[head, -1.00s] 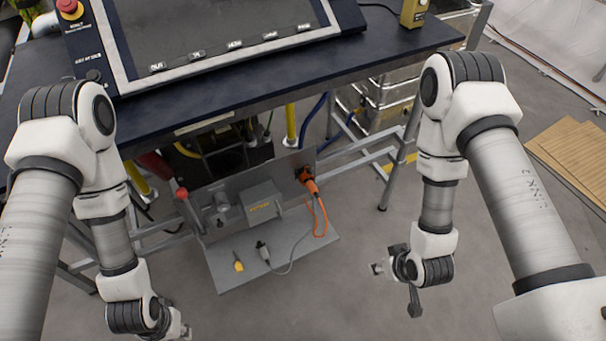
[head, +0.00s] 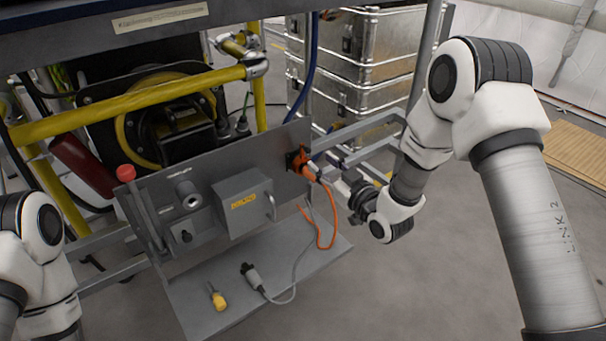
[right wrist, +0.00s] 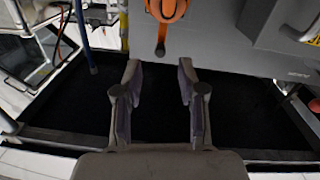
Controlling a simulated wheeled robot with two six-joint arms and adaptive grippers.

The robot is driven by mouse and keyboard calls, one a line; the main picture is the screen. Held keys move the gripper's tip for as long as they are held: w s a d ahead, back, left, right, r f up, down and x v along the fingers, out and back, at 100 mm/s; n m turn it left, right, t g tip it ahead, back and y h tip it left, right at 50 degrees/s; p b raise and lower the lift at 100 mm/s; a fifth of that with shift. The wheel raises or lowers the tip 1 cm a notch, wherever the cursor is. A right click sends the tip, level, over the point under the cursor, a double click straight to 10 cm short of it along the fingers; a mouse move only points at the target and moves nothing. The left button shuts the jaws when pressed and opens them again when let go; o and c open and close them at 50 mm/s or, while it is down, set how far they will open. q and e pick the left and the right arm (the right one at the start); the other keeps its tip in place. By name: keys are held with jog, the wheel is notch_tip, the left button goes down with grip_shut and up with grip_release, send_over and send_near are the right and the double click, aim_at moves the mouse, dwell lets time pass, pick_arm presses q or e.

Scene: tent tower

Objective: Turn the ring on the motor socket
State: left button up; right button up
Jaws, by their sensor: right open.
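A grey upright panel (head: 275,148) carries an orange connector (head: 301,163) at its right end, seated against a dark square base, with an orange cable below. A grey round socket (head: 187,193) sticks out of the panel's left part, near a small label too blurred to read. I cannot tell which fitting is the motor socket. My right gripper (head: 332,183) is close to the orange connector, on its near right side. In the right wrist view its open fingers (right wrist: 160,88) hold nothing, and the orange connector (right wrist: 167,9) shows just beyond them. My left gripper is out of view.
A grey box (head: 238,208) with a handle sits on the panel between both fittings. A grey plug (head: 253,278) with a cable and a yellow-tipped piece (head: 217,298) lie on the shelf (head: 190,290). A red-topped lever (head: 126,173), a yellow frame (head: 130,105) and metal cases (head: 365,60) stand around.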

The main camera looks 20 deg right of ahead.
aim_at(309, 152)
jog(key=b+x, duration=0.2)
jog(key=x, duration=0.5)
jog(key=shift+s, duration=0.1)
jog(key=shift+w+a, duration=0.1)
jog(key=shift+w, duration=0.25)
jog(key=shift+r, duration=0.1)
grip_shut()
